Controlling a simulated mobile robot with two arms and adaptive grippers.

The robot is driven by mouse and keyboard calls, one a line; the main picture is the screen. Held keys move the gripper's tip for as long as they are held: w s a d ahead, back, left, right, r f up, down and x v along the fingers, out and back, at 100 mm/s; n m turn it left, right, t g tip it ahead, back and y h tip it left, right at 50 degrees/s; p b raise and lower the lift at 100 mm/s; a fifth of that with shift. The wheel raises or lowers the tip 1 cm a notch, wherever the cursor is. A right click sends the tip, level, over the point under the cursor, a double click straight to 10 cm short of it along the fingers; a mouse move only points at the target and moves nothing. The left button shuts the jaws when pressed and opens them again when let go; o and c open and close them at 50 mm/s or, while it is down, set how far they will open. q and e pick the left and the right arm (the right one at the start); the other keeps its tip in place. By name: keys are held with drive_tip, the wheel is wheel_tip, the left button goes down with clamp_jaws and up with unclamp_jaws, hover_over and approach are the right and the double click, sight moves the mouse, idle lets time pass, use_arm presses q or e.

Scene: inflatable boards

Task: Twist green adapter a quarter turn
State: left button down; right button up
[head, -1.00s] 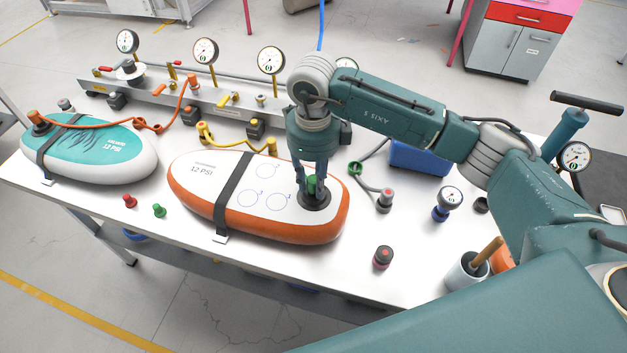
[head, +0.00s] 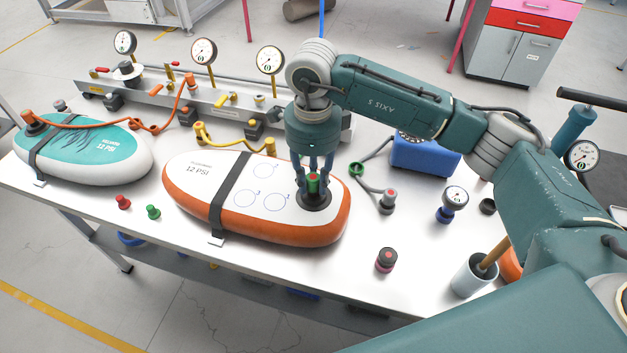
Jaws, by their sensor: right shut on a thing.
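The green adapter (head: 314,183) stands upright in the dark round valve (head: 316,201) at the right end of the white and orange inflatable board (head: 215,210). My right gripper (head: 315,180) points straight down over the valve, with its fingers on both sides of the adapter and shut on it. The fingers cover part of the adapter. How deep it sits in the valve is hidden. The board is marked 12 PSI and a dark strap crosses it. My left gripper is not in view.
A teal board (head: 85,147) with an orange hose lies at the left. A rail with gauges (head: 190,95) runs along the back. Small red (head: 123,202) and green (head: 153,212) plugs stand at the front left. A hose with a green end (head: 357,168), a blue box (head: 425,155) and a cup (head: 473,276) are at the right.

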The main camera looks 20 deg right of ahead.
sight(313, 177)
drive_tip(key=shift+s+f, duration=0.1)
drive_tip(key=shift+f, duration=0.15)
drive_tip(key=shift+f+n+b, duration=0.2)
drive_tip(key=shift+n+b, duration=0.3)
drive_tip(key=shift+b, duration=0.1)
drive_tip(key=shift+a+n+b, duration=0.1)
drive_tip(key=shift+n+b, duration=0.95)
drive_tip(key=shift+n, duration=0.35)
drive_tip(key=shift+s+r+n, duration=0.1)
drive_tip(key=shift+n, duration=0.4)
drive_tip(key=shift+r, duration=0.15)
drive_tip(key=shift+w+r, duration=0.2)
drive_tip(key=shift+r, duration=0.55)
drive_tip(key=shift+r+p, duration=0.45)
drive_tip(key=shift+r, duration=0.6)
